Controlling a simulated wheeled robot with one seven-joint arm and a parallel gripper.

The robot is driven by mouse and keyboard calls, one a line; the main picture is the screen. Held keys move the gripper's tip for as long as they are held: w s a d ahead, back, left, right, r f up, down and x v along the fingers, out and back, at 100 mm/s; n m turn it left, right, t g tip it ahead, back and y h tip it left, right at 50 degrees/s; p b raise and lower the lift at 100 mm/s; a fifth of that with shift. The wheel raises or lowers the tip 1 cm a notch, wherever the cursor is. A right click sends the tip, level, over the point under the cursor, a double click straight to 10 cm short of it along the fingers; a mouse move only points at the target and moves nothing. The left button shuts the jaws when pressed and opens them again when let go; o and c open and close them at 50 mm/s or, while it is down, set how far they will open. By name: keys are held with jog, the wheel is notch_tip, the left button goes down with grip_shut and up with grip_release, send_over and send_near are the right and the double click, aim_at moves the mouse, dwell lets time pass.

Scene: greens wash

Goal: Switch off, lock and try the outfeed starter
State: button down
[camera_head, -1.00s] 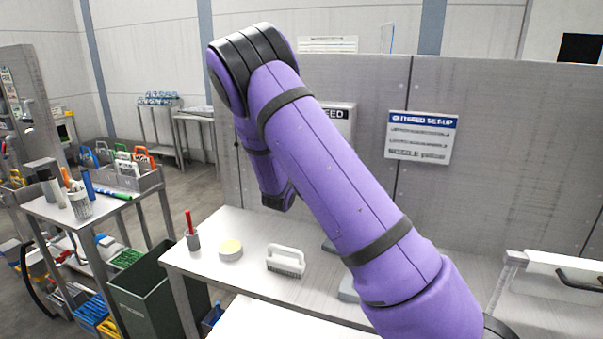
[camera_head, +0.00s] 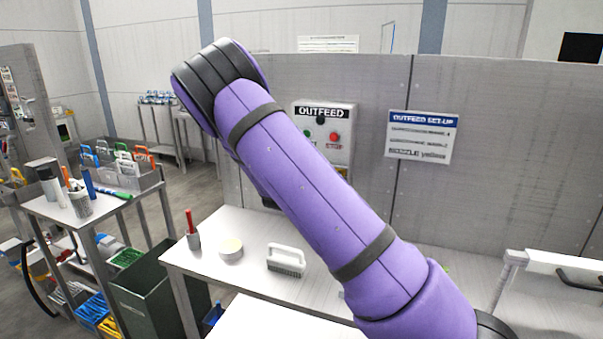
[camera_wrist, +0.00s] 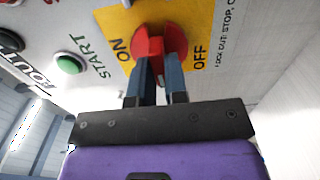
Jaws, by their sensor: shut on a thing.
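The outfeed starter (camera_head: 323,112) is a light grey box on the grey partition, with a green and a red button; my arm hides its lower part in the head view. In the wrist view, its red rotary switch (camera_wrist: 177,38) sits on a yellow plate (camera_wrist: 112,22) marked ON to the left and OFF to the right. My gripper (camera_wrist: 159,72) is shut on the red switch handle, with a dark finger on each side. The handle stands between the two words in this view; I cannot tell its exact setting. A green START button (camera_wrist: 70,64) is beside the plate. The head view hides my gripper behind my arm.
A side cart (camera_head: 105,207) carries a caddy with several coloured loops. A sign (camera_head: 420,136) hangs right of the starter.

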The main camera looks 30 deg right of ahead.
jog(key=c, duration=1.1)
grip_release()
jog(key=shift+c, duration=0.2)
jog(key=v, duration=1.1)
